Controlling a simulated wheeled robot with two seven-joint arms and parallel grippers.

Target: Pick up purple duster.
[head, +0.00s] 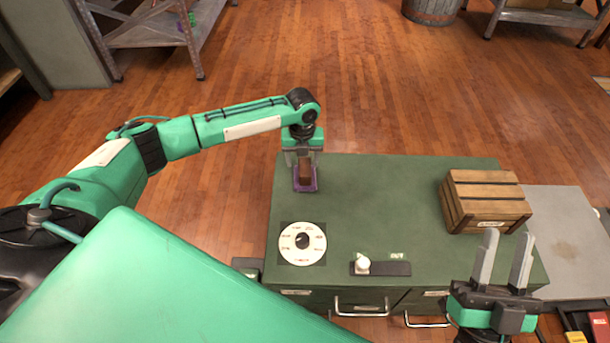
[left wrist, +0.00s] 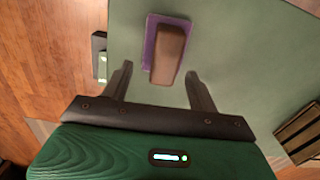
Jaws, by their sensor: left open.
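The purple duster (head: 305,184) lies on the green cabinet top near its far left corner. It has a purple base and a brown block on top. In the left wrist view the duster (left wrist: 168,52) lies just beyond and between the fingertips. My left gripper (head: 304,160) is above the duster, pointing down, with its fingers apart; it also shows in the left wrist view (left wrist: 158,75). I cannot tell whether the fingers touch it. My right gripper (head: 505,245) is at the lower right, fingers up and apart, empty.
A wooden crate (head: 487,201) stands at the right of the cabinet top (head: 370,200). A round white dial (head: 303,243) and a small switch plate (head: 381,268) are near the front edge. The middle of the top is clear. A grey metal surface (head: 568,240) adjoins on the right.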

